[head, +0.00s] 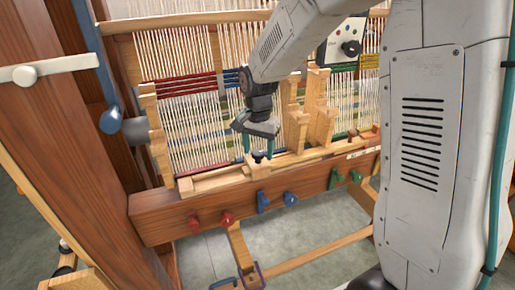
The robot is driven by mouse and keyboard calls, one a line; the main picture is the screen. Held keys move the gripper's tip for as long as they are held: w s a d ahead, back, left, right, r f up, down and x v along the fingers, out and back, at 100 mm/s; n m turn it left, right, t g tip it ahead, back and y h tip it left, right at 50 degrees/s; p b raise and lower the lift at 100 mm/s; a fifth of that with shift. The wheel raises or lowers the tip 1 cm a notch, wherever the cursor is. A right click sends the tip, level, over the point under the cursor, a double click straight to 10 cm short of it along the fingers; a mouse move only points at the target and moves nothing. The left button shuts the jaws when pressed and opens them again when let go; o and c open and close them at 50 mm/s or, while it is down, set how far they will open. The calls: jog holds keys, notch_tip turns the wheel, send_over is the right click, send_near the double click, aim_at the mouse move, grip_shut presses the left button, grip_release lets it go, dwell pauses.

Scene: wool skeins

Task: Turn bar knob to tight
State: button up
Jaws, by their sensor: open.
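My gripper (258,149) points down with its teal fingers apart, over the front beam of the loom. A small dark knob (258,156) sits on a light wooden block (259,168) just below and between the fingertips. I cannot tell whether the fingers touch it. The knob's bar shape, its turn angle and any "tight" mark are too small to make out. Another black round knob (350,48) is on a pale panel (336,50) at the upper right, apart from my gripper.
The loom's front beam (165,215) carries red (226,217), blue (263,203) and green (335,178) pegs. Upright wooden pieces (320,105) stand close right of my gripper. Warp threads (180,60) hang behind. A thick wooden post (60,130) stands left.

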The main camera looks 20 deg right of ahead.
aim_at(258, 152)
notch_tip(258, 152, up, 8)
jog(key=shift+f, duration=0.1)
dwell(0.4)
jog(key=shift+s+n, duration=0.15)
jog(key=shift+n, duration=0.25)
jog(key=s+d+r+n, duration=0.1)
jog(key=s+r+n, duration=0.2)
jog(key=s, duration=1.1)
jog(key=s+d+r+n+t, duration=0.1)
jog(key=s+n, duration=0.4)
jog(key=s, duration=1)
notch_tip(258, 152, up, 2)
jog(key=shift+s+d+r, duration=0.1)
jog(key=shift+s+d, duration=0.15)
jog(key=shift+d, duration=0.25)
